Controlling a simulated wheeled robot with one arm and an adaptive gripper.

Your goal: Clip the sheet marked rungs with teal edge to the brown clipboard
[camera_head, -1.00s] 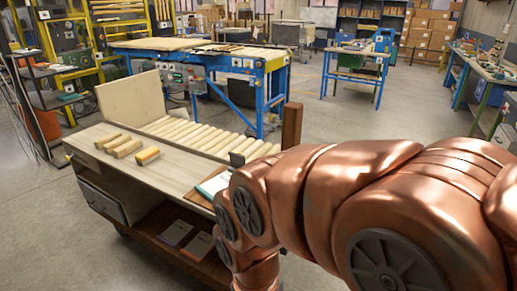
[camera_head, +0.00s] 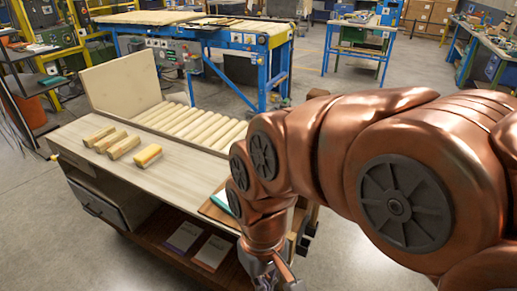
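A brown board (camera_head: 213,211), which looks like the clipboard, lies at the front right of the workbench top, partly hidden by my arm. A teal-edged item (camera_head: 222,199) lies on or against it; I cannot read any marking or tell whether it is clipped. Two flat sheets or folders lie on the bench's lower shelf, one with a purple tint (camera_head: 184,237) and one greyish (camera_head: 211,252). My gripper (camera_head: 274,283) points down at the bottom edge of the view, in front of the bench's right end. Its fingers are partly cut off, so its opening is unclear.
The floor in front (camera_head: 60,255) is clear. A blue-framed machine table (camera_head: 245,40) stands behind.

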